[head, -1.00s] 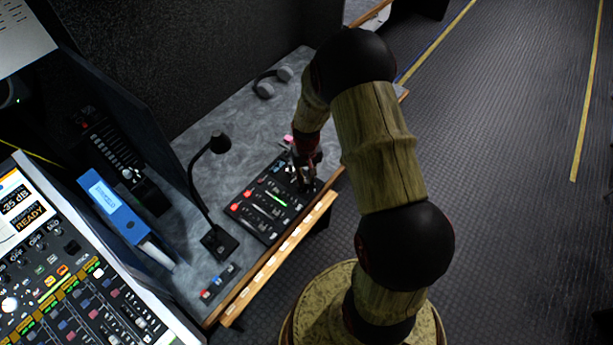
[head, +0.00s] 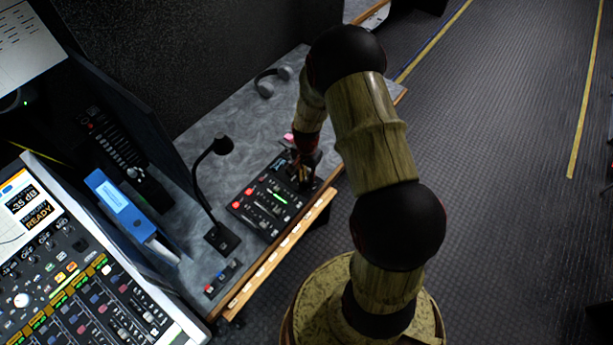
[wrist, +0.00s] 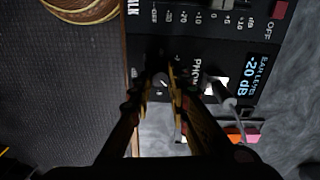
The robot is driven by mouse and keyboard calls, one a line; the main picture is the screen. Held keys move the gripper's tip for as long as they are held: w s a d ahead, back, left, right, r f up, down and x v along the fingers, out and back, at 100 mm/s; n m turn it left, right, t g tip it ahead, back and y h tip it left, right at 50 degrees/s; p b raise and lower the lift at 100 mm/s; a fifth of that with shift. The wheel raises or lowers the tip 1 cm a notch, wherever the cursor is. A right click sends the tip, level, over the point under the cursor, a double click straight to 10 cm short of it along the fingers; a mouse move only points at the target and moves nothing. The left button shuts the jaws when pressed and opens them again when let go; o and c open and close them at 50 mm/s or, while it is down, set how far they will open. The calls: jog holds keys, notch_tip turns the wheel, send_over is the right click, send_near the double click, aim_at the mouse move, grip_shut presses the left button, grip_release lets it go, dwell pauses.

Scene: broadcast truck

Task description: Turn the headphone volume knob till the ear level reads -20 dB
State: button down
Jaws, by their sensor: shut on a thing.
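The black intercom panel (wrist: 205,45) fills the upper part of the wrist view. Its small display (wrist: 255,80) reads "EAR LEVEL -20 dB". My gripper (wrist: 158,78) is shut on the dark headphone volume knob (wrist: 161,84), one finger on each side, beside the "PHONES" lettering, which is partly covered. The knob is mostly in shadow, with a small pale mark showing. In the head view my gripper (head: 304,178) is at the far right end of the panel (head: 262,212); the knob is hidden there.
A gooseneck microphone (head: 208,190) stands left of the panel. Headphones (head: 270,82) lie farther back on the grey desk (head: 215,120). A mixing console (head: 85,285), whose screen reads "-35 dB" and "READY", and a blue binder (head: 122,207) are at the left.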

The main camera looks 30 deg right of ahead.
aim_at(306, 180)
jog(key=shift+m, duration=0.5)
jog(key=c, duration=1.7)
grip_release()
jog(key=shift+o, duration=0.2)
jog(key=shift+r, duration=0.1)
notch_tip(306, 180, up, 12)
